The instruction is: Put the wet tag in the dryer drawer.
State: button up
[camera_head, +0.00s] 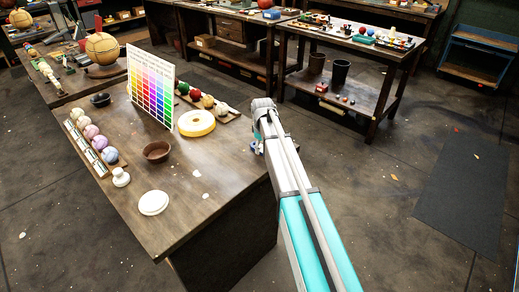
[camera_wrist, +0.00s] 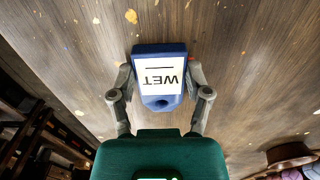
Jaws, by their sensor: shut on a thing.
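The wet tag (camera_wrist: 172,52) is a blue block with a white label reading "WET", upside down in the wrist view. My gripper (camera_wrist: 160,80) has its two grey fingers closed on either side of it. Wood grain fills the background behind the tag; I cannot tell whether the tag touches the wood. In the head view my gripper (camera_head: 257,146) is at the right edge of the near table, mostly hidden by my own arm, with a little blue showing beside it. I cannot identify a dryer drawer in either view.
The near table (camera_head: 225,160) holds a colour chart (camera_head: 150,88), a yellow ring (camera_head: 196,123), a brown bowl (camera_head: 157,152), a white round lid (camera_head: 153,203) and racks of balls. A workbench (camera_head: 350,92) with pots stands behind. A blue-framed cabinet (camera_head: 480,56) stands far right. The right floor is open.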

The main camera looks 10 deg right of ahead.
aim_at(262, 148)
jog(key=shift+r, duration=0.15)
notch_tip(262, 148, up, 3)
jog(key=p, duration=0.3)
jog(key=s+r+p, duration=0.9)
jog(key=s+p, duration=0.1)
jog(key=s, duration=0.4)
jog(key=shift+a+r, duration=0.25)
jog(key=shift+r, duration=0.1)
jog(key=shift+s, duration=0.1)
dwell(0.9)
